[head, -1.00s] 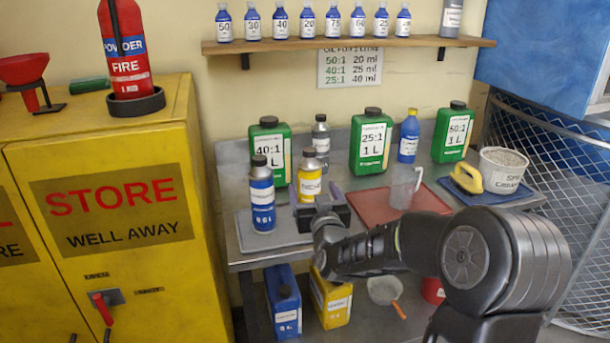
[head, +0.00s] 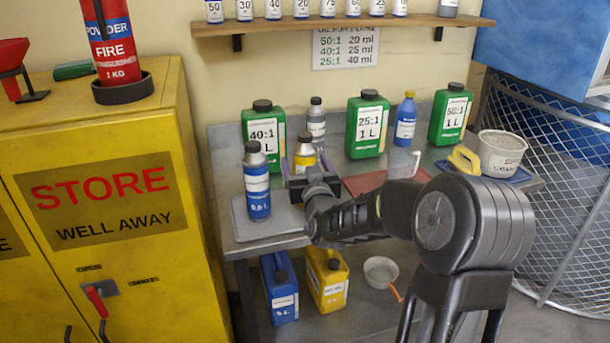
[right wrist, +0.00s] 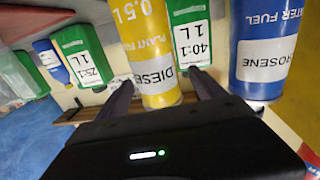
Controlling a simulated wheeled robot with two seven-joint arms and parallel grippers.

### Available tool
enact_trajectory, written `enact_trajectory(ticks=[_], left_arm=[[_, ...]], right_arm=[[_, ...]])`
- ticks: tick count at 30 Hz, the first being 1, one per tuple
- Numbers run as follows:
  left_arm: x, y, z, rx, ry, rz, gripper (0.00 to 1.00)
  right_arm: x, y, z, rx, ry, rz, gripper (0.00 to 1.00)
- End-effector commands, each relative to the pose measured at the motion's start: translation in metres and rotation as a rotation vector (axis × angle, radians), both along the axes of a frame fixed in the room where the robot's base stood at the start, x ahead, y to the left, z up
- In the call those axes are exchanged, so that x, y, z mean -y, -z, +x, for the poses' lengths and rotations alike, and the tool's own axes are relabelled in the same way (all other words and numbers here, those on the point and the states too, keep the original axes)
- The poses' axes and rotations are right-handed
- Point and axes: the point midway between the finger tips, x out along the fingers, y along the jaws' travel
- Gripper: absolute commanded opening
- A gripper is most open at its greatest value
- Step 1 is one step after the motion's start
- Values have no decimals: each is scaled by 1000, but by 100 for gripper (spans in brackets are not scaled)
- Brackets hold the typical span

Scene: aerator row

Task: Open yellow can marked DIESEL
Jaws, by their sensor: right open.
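The yellow can marked DIESEL (head: 304,153) stands on the bench, its lower part hidden behind my right gripper in the head view. In the right wrist view the yellow can (right wrist: 155,55) shows its white DIESEL label between the two fingers. My right gripper (head: 305,178) is open, one finger on each side of the can; I cannot tell whether they touch it. It also shows in the right wrist view (right wrist: 165,95). The can's grey cap shows in the head view. My left gripper is not in view.
A blue kerosene bottle (head: 257,185) stands close on the left of the yellow can. Green cans (head: 367,125) and a grey bottle (head: 316,125) stand behind. A red mat (head: 365,183) lies to the right. More cans (head: 327,281) stand on the shelf below.

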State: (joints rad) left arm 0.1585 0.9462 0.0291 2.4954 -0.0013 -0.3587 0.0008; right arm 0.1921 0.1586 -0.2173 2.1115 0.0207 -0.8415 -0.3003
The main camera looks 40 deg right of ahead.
Motion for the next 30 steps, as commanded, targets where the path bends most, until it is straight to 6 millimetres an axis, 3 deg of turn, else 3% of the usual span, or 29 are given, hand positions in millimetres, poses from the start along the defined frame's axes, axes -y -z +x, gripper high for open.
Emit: enact_trajectory(ticks=[8,18,30], left_arm=[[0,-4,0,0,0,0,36],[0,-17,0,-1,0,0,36],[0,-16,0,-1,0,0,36]], right_arm=[[4,-2,7,0,0,-1,79],[24,-2,44,0,0,0,79],[25,-2,45,1,-1,0,79]])
